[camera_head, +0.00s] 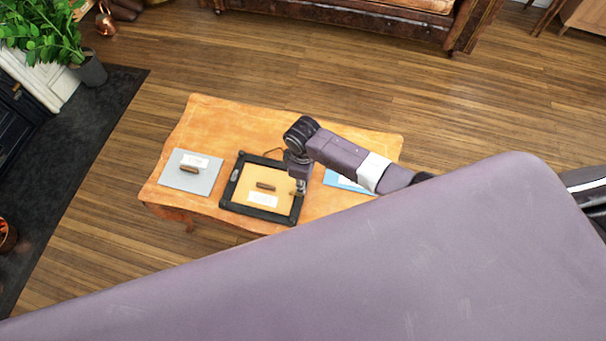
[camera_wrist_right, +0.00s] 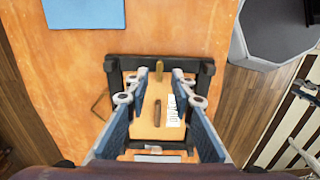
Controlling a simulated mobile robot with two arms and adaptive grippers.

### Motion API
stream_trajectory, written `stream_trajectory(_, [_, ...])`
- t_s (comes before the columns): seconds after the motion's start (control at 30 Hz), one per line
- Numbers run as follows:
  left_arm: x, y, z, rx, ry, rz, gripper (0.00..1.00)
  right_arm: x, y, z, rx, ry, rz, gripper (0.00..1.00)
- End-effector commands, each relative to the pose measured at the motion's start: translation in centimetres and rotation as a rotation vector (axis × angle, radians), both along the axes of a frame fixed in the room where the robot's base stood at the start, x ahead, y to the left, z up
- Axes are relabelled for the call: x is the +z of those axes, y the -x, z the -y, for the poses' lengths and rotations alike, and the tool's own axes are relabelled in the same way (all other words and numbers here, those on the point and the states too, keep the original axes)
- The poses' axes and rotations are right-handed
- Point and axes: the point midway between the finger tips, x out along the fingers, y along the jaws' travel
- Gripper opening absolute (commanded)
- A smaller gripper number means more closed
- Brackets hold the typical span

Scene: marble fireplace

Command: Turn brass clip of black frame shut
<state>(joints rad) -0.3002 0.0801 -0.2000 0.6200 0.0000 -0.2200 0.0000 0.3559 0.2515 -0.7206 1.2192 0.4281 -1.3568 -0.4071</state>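The black frame (camera_head: 231,187) lies flat on the wooden table, with a tan backing (camera_head: 249,181), a brown bar (camera_head: 266,186) and a white label (camera_head: 263,200). In the right wrist view, the black frame (camera_wrist_right: 138,62) lies below my right gripper (camera_wrist_right: 152,80). A small brass clip (camera_wrist_right: 159,70) is at the frame's upper edge there, pointing along the picture's height, between the two spread fingertips. I cannot tell whether they touch it. The brown bar (camera_wrist_right: 157,112) is farther down. In the head view my right gripper (camera_head: 300,188) is over the frame's right side. My left gripper is not in view.
The orange wooden table (camera_head: 240,118) also bears a grey panel (camera_head: 178,178) with a brown bar and label at left. A blue sheet (camera_head: 340,182) is right of the frame, partly behind my arm. The table's back part is clear.

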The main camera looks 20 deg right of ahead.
Motion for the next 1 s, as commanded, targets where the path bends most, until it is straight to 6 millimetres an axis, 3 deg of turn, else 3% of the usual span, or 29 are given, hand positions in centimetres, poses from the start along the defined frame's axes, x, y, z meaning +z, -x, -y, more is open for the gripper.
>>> stream_trajectory(0.13, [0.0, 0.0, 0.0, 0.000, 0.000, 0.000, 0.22, 2.3, 0.0, 0.0, 0.002, 0.000, 0.002, 0.22])
stream_trajectory(0.33, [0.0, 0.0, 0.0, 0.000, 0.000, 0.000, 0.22, 4.1, 0.0, 0.0, 0.000, 0.000, 0.000, 0.22])
stream_trajectory(1.0, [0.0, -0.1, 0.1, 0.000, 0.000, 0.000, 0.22, 4.5, 0.0, 0.0, 0.000, 0.000, 0.000, 0.22])
